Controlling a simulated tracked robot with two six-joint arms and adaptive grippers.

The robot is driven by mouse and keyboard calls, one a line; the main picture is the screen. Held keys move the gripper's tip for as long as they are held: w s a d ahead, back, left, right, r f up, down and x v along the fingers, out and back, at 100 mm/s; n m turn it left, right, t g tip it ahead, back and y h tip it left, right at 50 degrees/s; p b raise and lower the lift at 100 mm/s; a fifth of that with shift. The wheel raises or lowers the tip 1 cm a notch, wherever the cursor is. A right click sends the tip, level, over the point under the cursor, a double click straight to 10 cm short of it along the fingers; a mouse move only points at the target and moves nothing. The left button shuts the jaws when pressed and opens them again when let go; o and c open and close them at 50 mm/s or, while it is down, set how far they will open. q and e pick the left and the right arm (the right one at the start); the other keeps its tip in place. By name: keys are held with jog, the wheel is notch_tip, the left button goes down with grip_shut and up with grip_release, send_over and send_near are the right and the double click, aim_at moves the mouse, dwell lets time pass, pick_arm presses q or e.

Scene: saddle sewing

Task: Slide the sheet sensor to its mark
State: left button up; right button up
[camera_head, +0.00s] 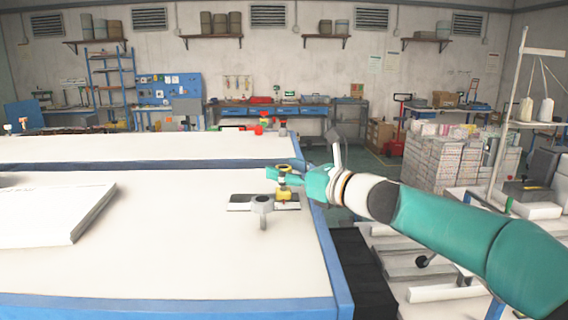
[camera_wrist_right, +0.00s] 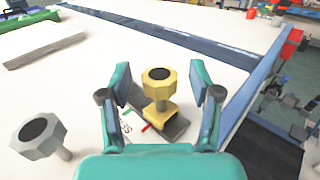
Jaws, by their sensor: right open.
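The yellow sheet sensor (camera_wrist_right: 160,86), a knob with a dark round top on a block, stands upright on a dark flat rail (camera_wrist_right: 174,128). In the head view the sensor (camera_head: 284,194) is partly covered by my right gripper (camera_head: 284,174). In the right wrist view that gripper (camera_wrist_right: 159,97) is open, with one finger on each side of the sensor's knob and a visible gap on both sides. A red mark and a green mark show by the rail near the sensor. My left gripper is not in view.
A grey knob on a post (camera_head: 262,205) stands in front of the rail and also shows in the right wrist view (camera_wrist_right: 40,134). A white slab (camera_head: 50,213) lies at the left on the white table (camera_head: 180,270). The table's blue edge (camera_head: 328,262) is close on the right.

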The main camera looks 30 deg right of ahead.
jog(key=shift+w+a, duration=0.15)
jog(key=shift+w, duration=0.35)
